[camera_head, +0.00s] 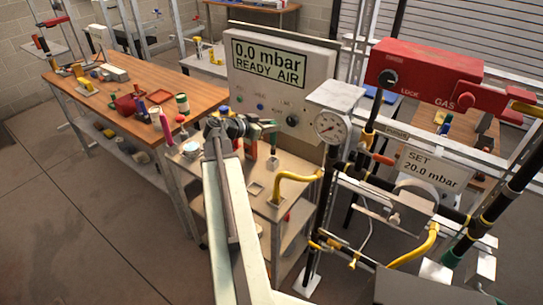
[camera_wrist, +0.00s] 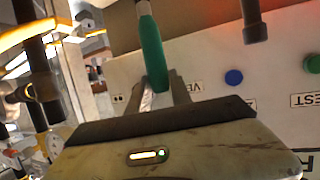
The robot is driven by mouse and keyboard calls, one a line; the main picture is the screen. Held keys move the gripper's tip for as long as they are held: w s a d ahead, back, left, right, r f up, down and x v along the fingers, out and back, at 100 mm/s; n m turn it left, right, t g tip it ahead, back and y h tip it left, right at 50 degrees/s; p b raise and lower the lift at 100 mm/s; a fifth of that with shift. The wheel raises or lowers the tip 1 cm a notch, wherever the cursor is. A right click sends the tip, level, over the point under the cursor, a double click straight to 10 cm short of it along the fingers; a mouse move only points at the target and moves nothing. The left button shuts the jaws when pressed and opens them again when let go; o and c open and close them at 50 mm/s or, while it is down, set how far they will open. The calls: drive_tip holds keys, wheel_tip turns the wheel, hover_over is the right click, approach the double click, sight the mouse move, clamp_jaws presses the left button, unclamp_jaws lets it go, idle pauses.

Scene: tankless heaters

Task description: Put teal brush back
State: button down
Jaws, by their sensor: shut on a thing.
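The teal brush (camera_wrist: 152,55) is between the fingers of my gripper (camera_wrist: 165,92) in the wrist view. Its teal handle points up in that picture, with a paler end at the top edge. My gripper is shut on it. In the head view my gripper (camera_head: 228,126) is above the small wooden cart (camera_head: 262,207), in front of the lower left of the pressure panel (camera_head: 280,85).
A yellow bent pipe (camera_head: 292,181) and gauge (camera_head: 328,126) stand close at right. A cluttered workbench (camera_head: 150,84) is at left. The panel's blue button (camera_wrist: 233,77) is near my gripper. The floor at left is clear.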

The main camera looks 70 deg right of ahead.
sight(272, 143)
wheel_tip(272, 143, down, 8)
drive_tip(key=b, duration=0.6)
drive_tip(key=shift+f+b, duration=0.15)
drive_tip(key=shift+b, duration=0.15)
drive_tip(key=shift+r, duration=0.2)
drive_tip(key=shift+f, duration=0.1)
drive_tip(key=c, duration=1.2)
unclamp_jaws()
drive_tip(key=shift+o, duration=0.2)
drive_tip(key=shift+r+p, duration=0.2)
drive_tip(key=shift+p, duration=0.1)
drive_tip(key=p+v, duration=0.4)
drive_tip(key=v, duration=0.8)
